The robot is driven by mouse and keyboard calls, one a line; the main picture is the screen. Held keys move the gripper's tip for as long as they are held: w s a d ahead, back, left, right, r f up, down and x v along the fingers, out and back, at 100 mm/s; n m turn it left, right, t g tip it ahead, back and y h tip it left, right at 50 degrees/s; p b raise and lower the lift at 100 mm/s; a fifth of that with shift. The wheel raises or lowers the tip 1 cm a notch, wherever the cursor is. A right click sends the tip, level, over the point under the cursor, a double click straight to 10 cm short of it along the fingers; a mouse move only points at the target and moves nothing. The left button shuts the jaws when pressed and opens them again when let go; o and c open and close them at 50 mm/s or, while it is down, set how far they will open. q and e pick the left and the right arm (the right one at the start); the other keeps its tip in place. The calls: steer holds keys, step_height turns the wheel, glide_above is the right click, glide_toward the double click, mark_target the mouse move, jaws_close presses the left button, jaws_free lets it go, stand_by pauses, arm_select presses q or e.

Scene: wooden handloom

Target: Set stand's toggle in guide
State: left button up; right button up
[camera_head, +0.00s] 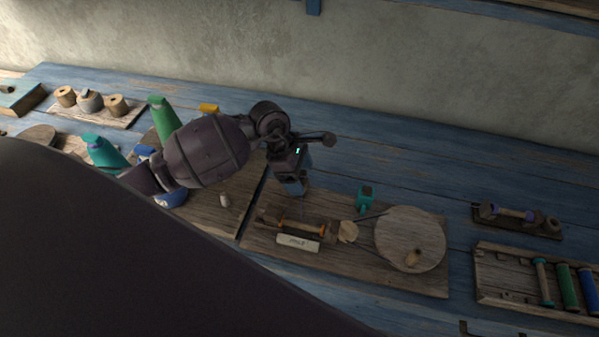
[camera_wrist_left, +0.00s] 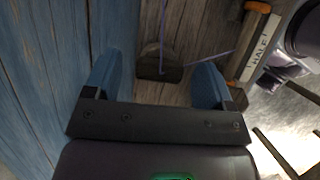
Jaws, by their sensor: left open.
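My left gripper (camera_head: 293,188) points down over the back left of a wooden board (camera_head: 340,272). Its two blue fingers are apart in the left wrist view (camera_wrist_left: 155,82), with nothing clearly held between them. A small dark wooden block (camera_wrist_left: 160,64) lies beyond the gap between the fingertips, with thin purple thread running from it. In front of the gripper on the board are an orange-ended bobbin (camera_head: 303,227) and a pale lettered label (camera_head: 297,242), which also shows in the wrist view (camera_wrist_left: 258,48). I cannot pick out the toggle with certainty. My right gripper is not visible.
A round wooden wheel (camera_head: 420,240) and a green piece (camera_head: 365,198) stand right of the gripper. A small purple-wound bobbin stand (camera_head: 515,217) and a spool tray (camera_head: 490,292) are farther right. Green cones (camera_head: 162,117) and another tray (camera_head: 125,117) are left.

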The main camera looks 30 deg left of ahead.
arm_select(q)
steer(key=shift+r, duration=0.1)
steer(key=v, duration=1)
steer(key=shift+r, duration=0.3)
steer(key=shift+s+a+f, duration=0.1)
steer(key=shift+a, duration=0.05)
